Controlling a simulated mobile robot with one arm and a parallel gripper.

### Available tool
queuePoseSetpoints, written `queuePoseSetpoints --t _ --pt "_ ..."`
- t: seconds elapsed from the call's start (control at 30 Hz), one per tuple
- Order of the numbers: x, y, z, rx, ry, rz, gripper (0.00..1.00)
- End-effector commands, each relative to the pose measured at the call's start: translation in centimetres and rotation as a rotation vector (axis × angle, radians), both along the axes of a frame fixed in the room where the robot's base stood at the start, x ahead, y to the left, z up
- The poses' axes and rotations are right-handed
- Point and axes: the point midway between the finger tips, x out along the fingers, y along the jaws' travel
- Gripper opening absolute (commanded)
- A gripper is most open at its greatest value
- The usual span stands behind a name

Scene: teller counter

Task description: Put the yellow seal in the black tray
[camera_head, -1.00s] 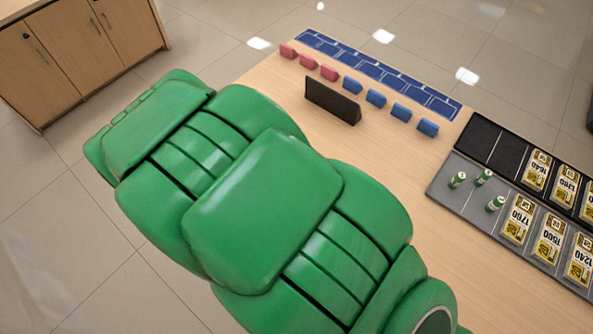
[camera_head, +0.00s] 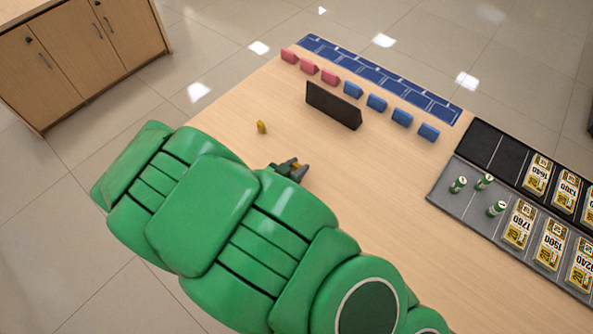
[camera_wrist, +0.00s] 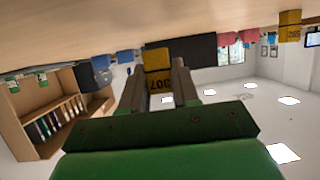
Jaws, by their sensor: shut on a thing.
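My gripper (camera_head: 293,167) is low over the middle of the wooden counter in the head view. In the wrist view my gripper (camera_wrist: 158,82) is shut on a yellow seal (camera_wrist: 157,74) with dark digits on it. A second yellow seal (camera_head: 261,127) stands on the counter, left of and beyond my gripper; a yellow block also shows at the upper right of the wrist view (camera_wrist: 290,27). The black tray (camera_head: 483,136) lies at the counter's right side, away from my gripper. Its visible left cells are empty; gold-and-white labelled packs lie farther right.
A grey tray (camera_head: 451,194) beside the black one holds several green cylinders and gold packs. A dark upright board (camera_head: 333,105) stands near the back, before pink and blue blocks (camera_head: 376,102) and a blue strip (camera_head: 380,72). Bare counter lies between my gripper and the trays.

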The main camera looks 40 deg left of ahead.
Motion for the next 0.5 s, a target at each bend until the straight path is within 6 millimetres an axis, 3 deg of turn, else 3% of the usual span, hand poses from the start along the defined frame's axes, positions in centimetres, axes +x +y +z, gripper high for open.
queuePoseSetpoints --t 0.2,0.5 --pt "0.0 -0.1 -2.0 -0.004 0.0 0.0 0.02" --pt "0.0 -0.1 -2.2 -0.002 -0.001 0.0 0.02"
